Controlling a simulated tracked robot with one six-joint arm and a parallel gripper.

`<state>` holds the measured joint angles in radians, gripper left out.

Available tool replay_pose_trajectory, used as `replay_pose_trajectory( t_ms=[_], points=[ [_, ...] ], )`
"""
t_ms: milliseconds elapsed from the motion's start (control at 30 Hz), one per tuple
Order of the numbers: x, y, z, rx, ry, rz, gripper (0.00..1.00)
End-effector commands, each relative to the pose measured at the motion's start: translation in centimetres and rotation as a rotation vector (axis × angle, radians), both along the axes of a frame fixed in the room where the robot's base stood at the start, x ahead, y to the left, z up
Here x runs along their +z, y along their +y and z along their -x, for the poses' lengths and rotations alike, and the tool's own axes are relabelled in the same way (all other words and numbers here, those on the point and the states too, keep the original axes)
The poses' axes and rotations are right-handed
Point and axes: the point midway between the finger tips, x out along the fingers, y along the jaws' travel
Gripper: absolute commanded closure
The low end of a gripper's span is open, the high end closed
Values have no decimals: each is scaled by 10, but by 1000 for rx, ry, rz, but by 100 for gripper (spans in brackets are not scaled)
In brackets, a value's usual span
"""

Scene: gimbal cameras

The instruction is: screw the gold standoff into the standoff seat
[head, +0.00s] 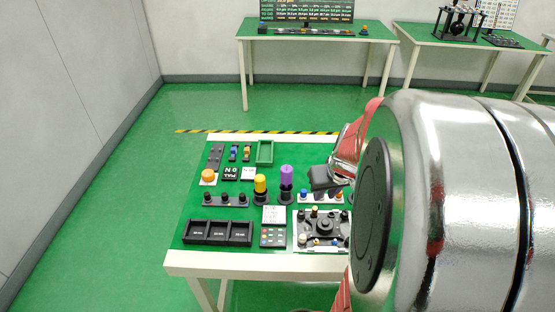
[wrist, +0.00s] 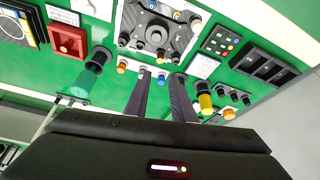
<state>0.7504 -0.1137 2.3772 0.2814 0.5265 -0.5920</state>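My gripper (head: 325,180) hangs over the far right part of the work table in the head view. In the wrist view my gripper (wrist: 158,80) has its two dark fingers spread apart, with nothing visible held between them. A grey panel with a round black centre (head: 323,226) lies on the table and also shows in the wrist view (wrist: 157,34). Small orange and gold-coloured posts stand on and near this panel. I cannot tell which of them is the gold standoff. I cannot pick out the standoff seat either. Part of the panel is hidden behind my arm in the head view.
A yellow-topped post (head: 260,184) and a purple post (head: 286,178) stand up near my gripper. A teal cylinder (wrist: 90,72) stands on the other side in the wrist view. A black three-part tray (head: 218,233) sits at the table's front left.

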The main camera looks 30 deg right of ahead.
Motion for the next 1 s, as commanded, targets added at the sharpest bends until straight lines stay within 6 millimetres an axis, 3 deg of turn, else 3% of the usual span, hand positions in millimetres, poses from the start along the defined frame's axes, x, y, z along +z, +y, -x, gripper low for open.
replay_pose_trajectory(
  t_ms=[1000],
  points=[
    [-87,-12,-33,0,2,-4,77]
  ],
)
